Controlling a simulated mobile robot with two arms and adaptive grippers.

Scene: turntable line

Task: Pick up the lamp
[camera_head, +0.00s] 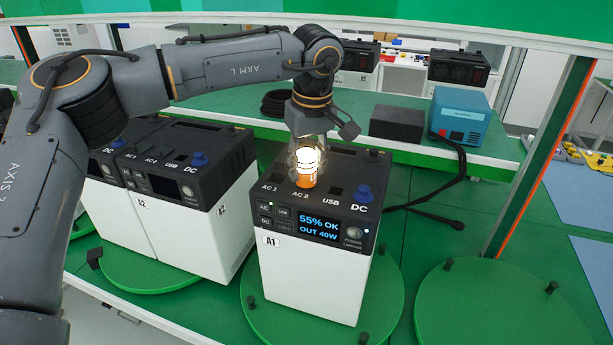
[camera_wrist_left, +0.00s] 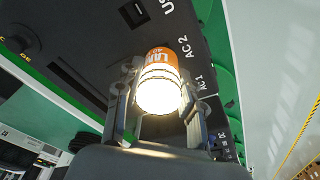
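The lamp (camera_head: 307,160) glows brightly and has an orange base. It stands upright at the AC sockets on top of the power unit A1 (camera_head: 311,278), whose screen reads "55% OK, OUT 40W". My left gripper (camera_head: 319,142) is right above the lamp, pointing down, with its fingers spread. In the left wrist view the lamp (camera_wrist_left: 158,92) lies between the two fingers of the left gripper (camera_wrist_left: 160,108), with a gap seeming to remain on each side. The glare hides some of the lamp's glass. My right gripper is not in view.
Unit A1 stands on a green turntable (camera_head: 389,294). More power units, one labelled A2 (camera_head: 152,220), stand close on the left. A blue box (camera_head: 459,117) and a dark box (camera_head: 397,123) are on the green shelf behind. An empty turntable (camera_head: 500,305) is at right.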

